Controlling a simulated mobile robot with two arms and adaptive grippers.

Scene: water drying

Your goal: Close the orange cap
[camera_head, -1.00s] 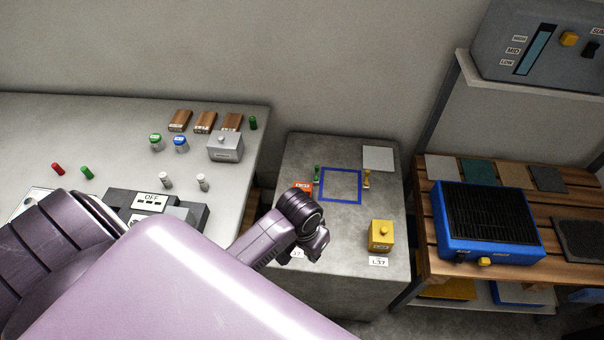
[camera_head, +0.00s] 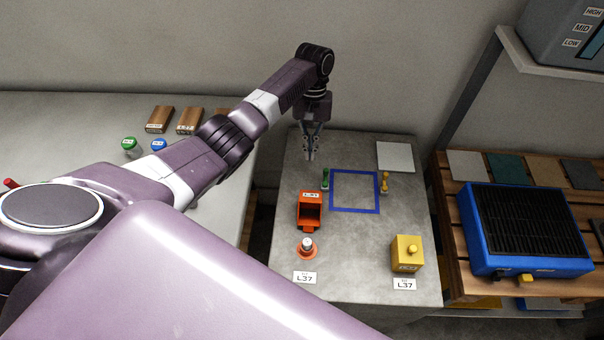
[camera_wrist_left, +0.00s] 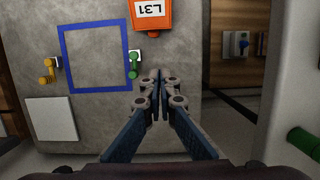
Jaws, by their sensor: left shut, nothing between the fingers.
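The orange container (camera_head: 309,224) stands on the left part of the grey stand, with a dark open hollow facing up and front. An orange piece with a pale knob, which looks like the orange cap (camera_head: 299,254), lies on the stand just in front of it, apart from it. My left gripper (camera_head: 310,157) points down behind the container, above the stand's far left side. It is shut and empty, with nothing between its fingertips in the left wrist view (camera_wrist_left: 158,76). There, the orange container (camera_wrist_left: 152,17) is partly cut off at the top edge. My right gripper is not in view.
A blue square outline (camera_head: 355,211) marks the stand, with a small green piece (camera_head: 325,179) and a yellow piece (camera_head: 384,182) beside it. A yellow box (camera_head: 407,255) stands at the front right. A white tile (camera_head: 395,156) lies at the back right.

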